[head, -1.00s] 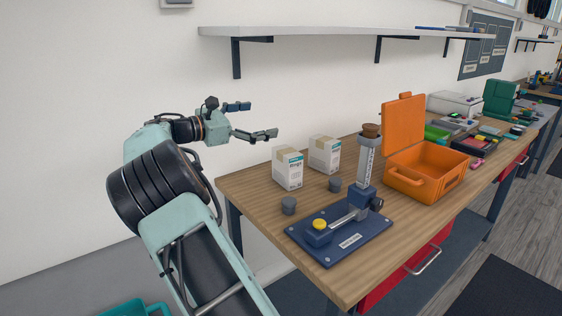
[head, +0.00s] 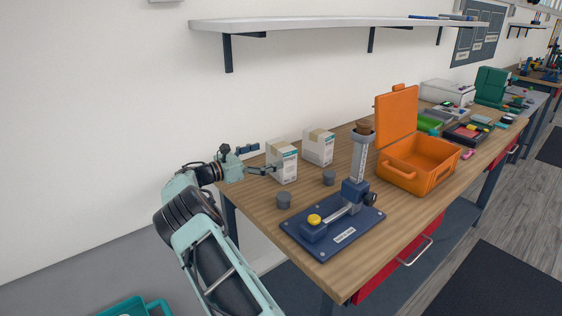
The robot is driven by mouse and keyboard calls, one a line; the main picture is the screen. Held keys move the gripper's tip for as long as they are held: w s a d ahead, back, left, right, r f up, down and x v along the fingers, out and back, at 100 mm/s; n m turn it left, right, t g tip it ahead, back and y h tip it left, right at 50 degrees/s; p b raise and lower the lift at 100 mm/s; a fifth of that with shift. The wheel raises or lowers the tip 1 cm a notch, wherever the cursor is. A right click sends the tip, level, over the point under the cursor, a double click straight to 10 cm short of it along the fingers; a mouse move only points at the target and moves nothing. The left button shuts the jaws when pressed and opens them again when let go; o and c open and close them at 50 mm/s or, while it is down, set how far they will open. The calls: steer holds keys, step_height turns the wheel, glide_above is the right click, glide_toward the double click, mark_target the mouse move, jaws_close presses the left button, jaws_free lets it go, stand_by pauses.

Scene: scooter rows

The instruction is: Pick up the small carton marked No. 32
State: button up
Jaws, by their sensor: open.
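Two small white cartons with tan tape on top stand upright on the wooden workbench (head: 345,268). The nearer carton (head: 284,163) is at the left, and the other carton (head: 318,148) is just behind it to the right. Their printed numbers are too small to read. My gripper (head: 259,159) is open and empty at the left of the nearer carton, its fingers pointing right toward it. One finger ends close to the carton's left side; I cannot tell if it touches.
Two grey cylinders (head: 283,200) (head: 329,178) stand in front of the cartons. A blue fixture with a yellow knob (head: 314,219) is nearer the front. An open orange case (head: 418,163) stands to the right. A wall shelf (head: 330,24) hangs above the bench.

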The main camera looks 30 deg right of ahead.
mark_target(281, 149)
steer(key=d, duration=0.5)
steer(key=shift+w+d+r, duration=0.2)
steer(key=shift+w+r, duration=0.1)
steer(key=shift+w, duration=0.05)
steer(key=c, duration=1.4)
steer(key=shift+r, duration=0.1)
